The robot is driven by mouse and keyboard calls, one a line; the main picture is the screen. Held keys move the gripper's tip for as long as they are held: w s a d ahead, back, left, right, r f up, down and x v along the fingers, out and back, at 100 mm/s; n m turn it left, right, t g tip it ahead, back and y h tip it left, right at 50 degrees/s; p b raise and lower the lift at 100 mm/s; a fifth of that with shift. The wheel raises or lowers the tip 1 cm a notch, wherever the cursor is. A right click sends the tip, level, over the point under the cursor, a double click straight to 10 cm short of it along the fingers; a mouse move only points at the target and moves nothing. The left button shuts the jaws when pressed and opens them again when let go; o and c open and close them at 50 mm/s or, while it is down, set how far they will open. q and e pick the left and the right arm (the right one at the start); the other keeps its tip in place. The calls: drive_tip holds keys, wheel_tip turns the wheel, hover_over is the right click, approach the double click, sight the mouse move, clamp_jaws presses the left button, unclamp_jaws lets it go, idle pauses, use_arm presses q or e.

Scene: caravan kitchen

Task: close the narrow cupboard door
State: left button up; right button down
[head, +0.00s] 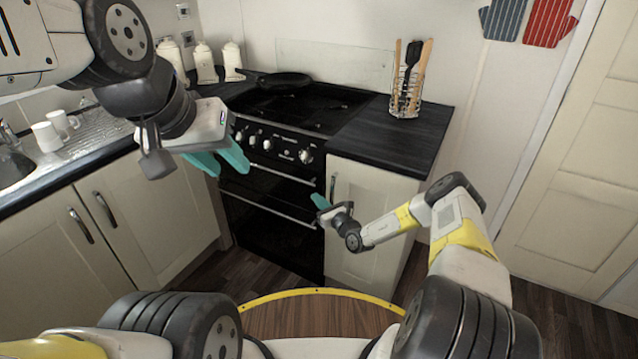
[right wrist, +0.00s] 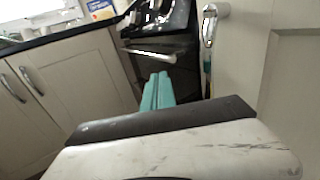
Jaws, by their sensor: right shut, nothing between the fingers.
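The narrow cupboard door (head: 372,195) is a cream panel just right of the black oven in the head view, with a metal handle (head: 332,188) near its left edge. It fills the right of the right wrist view (right wrist: 238,65). A narrow gap with coloured bits shows beside its edge there, and I cannot tell for sure how far it stands open. My right gripper (head: 320,202) is shut and empty, its teal fingers (right wrist: 157,92) near the door's handle side, in front of the oven edge; contact is unclear. My left gripper (head: 220,162) is open and empty, high before the oven.
The black oven (head: 270,210) has a rail handle and a pan (head: 284,82) on top. A utensil rack (head: 406,95) stands on the worktop above the narrow cupboard. Cream cupboards (head: 130,225) are at the left. Wooden floor (head: 545,315) lies clear at the right.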

drive_tip(key=s+a, duration=0.5)
drive_tip(key=s, duration=0.3)
drive_tip(key=s+a+r+n+g+y, duration=0.25)
drive_tip(key=r+n+g+y, duration=0.3)
drive_tip(key=r+n, duration=0.7)
drive_tip(key=s+a+r+n+g, duration=0.1)
drive_tip(key=s+r+n+g, duration=0.3)
drive_tip(key=s+r, duration=0.3)
drive_tip(key=s+r+n+g, duration=0.4)
drive_tip(key=r+n+g, duration=0.1)
drive_tip(key=r, duration=0.5)
drive_tip(key=s+d+r+n+t+h, duration=0.2)
drive_tip(key=s+d+r+n+h, duration=0.2)
drive_tip(key=s+d, duration=0.7)
drive_tip(key=s+d+r+n+t+h, duration=0.3)
drive_tip(key=s+d+r+n+h, duration=0.1)
drive_tip(key=s+d+r+h, duration=0.5)
wheel_tip(320, 180, up, 2)
drive_tip(key=s+d, duration=0.2)
drive_tip(key=shift+s+n+t, duration=0.3)
drive_tip(key=shift+n+t, duration=0.05)
